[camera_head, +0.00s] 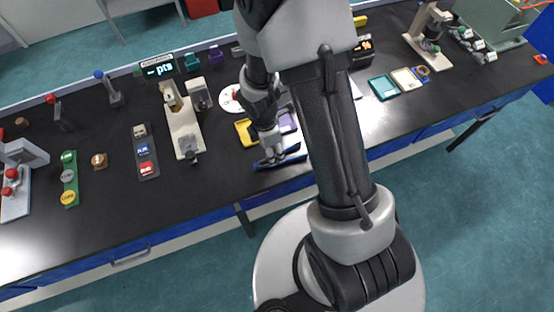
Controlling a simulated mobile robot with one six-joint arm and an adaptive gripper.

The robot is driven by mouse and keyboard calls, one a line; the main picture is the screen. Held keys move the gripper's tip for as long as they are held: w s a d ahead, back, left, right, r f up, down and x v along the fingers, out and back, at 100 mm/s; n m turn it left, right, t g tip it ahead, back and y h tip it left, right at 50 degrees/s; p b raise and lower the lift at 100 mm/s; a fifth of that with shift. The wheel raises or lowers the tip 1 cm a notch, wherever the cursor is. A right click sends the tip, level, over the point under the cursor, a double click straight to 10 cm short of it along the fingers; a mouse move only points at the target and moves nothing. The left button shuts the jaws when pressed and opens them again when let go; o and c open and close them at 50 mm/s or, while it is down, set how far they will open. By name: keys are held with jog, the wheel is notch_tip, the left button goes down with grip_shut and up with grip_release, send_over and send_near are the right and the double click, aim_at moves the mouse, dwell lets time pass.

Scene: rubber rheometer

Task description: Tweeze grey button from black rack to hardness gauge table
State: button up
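The black rack (153,174) lies on the dark bench left of centre, with a grey button (139,130) at its far end, then a blue button (142,149) and a red button (146,168). Right of it stands a cream-based instrument (186,129), apparently the hardness gauge, near a display reading "pts" (158,68). Its small table cannot be made out clearly. My gripper (272,158) points down over a blue tray (294,157), right of the gauge and away from the rack. Its fingers are too small to tell open from shut; any tweezers cannot be made out.
A green rack (69,184) with several buttons and a brown block (99,161) lie further left. Yellow (243,133) and purple (287,122) items lie behind the blue tray. Another instrument (425,35) stands at far right. Bench between rack and front edge is clear.

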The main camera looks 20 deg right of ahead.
jog(key=f+b, duration=0.1)
jog(key=f, duration=0.1)
jog(key=f+b, duration=0.4)
jog(key=f, duration=0.1)
jog(key=shift+d, duration=0.4)
jog(key=shift+c, duration=0.6)
jog(key=c, duration=0.6)
jog(key=shift+r, duration=0.15)
notch_tip(320, 180, up, 12)
jog(key=p, duration=1.1)
jog(key=shift+p, duration=0.3)
